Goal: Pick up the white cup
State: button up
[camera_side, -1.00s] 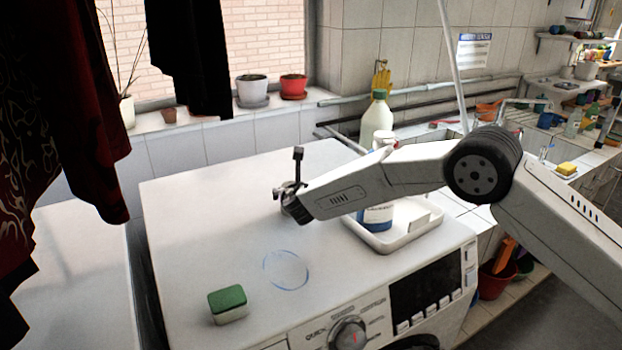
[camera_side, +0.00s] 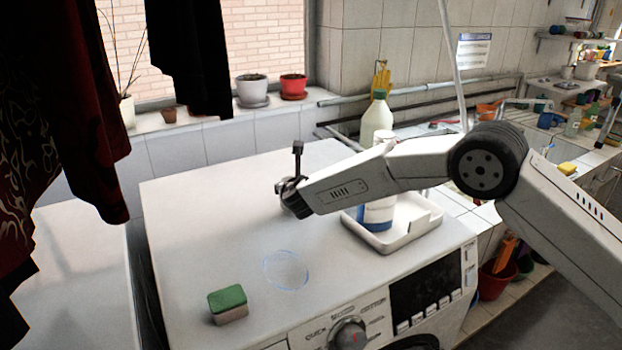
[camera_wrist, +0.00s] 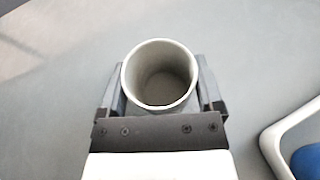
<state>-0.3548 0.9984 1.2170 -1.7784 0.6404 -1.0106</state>
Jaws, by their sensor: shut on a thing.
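The white cup (camera_wrist: 158,84) shows in the wrist view from above, its round mouth open and its inside empty. My gripper (camera_side: 289,192) has one finger on each side of the cup and is shut on it. In the side view my gripper is over the middle of the white washing machine top (camera_side: 205,215). There the cup is mostly hidden behind the gripper, and I cannot tell how far it is above the surface.
A white tray (camera_side: 398,240) with a blue-labelled bottle (camera_side: 378,214) stands to the right of my gripper. A green-topped sponge (camera_side: 228,302) lies at the front left, near a blue circle drawn on the top (camera_side: 286,270). The left part of the top is clear.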

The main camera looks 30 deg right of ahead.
jog(key=s+d+r, duration=0.2)
jog(key=s+r, duration=0.9)
jog(key=s, duration=0.2)
jog(key=shift+s+d+r, duration=0.25)
jog(key=shift+s+r, duration=0.1)
jog(key=shift+s, duration=0.05)
dwell(0.5)
